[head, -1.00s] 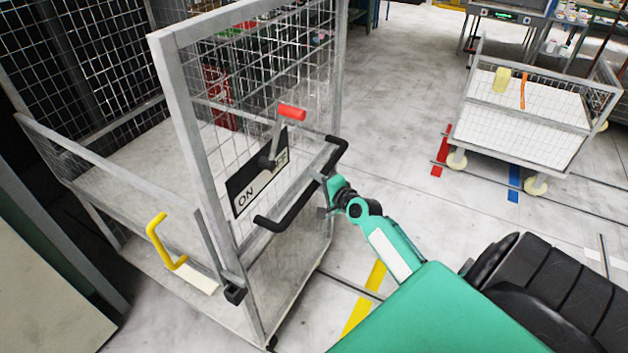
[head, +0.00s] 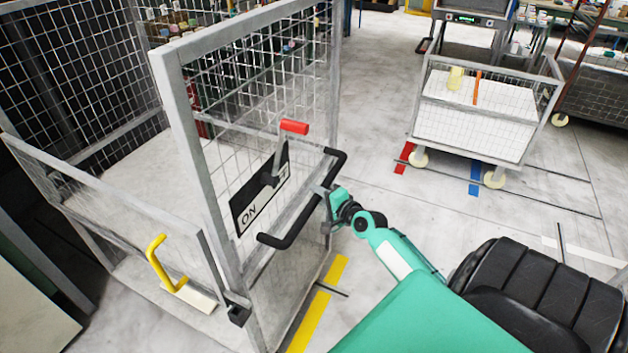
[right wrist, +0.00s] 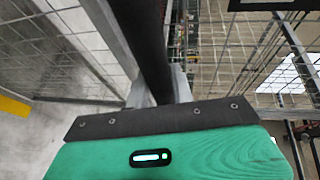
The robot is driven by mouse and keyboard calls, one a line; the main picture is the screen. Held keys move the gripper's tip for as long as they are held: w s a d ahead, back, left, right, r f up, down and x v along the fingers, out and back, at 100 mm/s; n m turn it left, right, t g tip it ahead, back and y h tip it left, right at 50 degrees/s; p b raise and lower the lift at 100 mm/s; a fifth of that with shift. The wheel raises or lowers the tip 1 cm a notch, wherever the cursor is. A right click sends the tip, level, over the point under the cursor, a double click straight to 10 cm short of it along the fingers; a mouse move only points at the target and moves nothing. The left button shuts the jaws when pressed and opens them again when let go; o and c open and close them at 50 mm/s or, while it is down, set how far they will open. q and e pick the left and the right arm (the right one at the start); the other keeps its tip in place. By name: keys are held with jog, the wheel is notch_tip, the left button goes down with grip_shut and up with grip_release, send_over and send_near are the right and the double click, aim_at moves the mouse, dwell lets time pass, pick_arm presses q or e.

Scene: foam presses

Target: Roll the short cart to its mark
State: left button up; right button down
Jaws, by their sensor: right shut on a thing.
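A grey wire-mesh cart (head: 175,95) with a tall end panel stands close in front of me at the left of the head view. Its black handle bar (head: 290,232) sticks out from the panel, which also carries an ON plate (head: 248,207) and a lever with a red grip (head: 294,127). My right gripper (head: 328,197) is shut on the far part of the handle bar; in the right wrist view the dark bar (right wrist: 146,45) runs between the fingers. A yellow floor strip (head: 318,305) lies beside the cart's right edge. My left gripper is not in view.
A lower mesh cart (head: 475,125) stands at the upper right, with a red strip (head: 404,157) and a blue strip (head: 474,178) on the floor at its near side. A yellow handle (head: 157,262) sits on the near cart's low side. Floor between the carts is clear.

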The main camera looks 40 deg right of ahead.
jog(key=shift+s+d+f, duration=0.1)
jog(key=shift+s+d, duration=0.05)
jog(key=shift+s, duration=0.3)
jog(key=shift+s+d+f, duration=0.1)
jog(key=shift+s, duration=0.35)
jog(key=c, duration=1.3)
grip_release()
jog(key=shift+o, duration=0.5)
jog(key=shift+r, duration=0.1)
jog(key=s+r+b, duration=0.2)
jog(key=s+b, duration=0.1)
jog(key=s, duration=1)
jog(key=shift+s+r+b, duration=0.25)
jog(key=shift+r+b, duration=0.05)
jog(key=shift+b, duration=0.1)
jog(key=shift+f, duration=0.1)
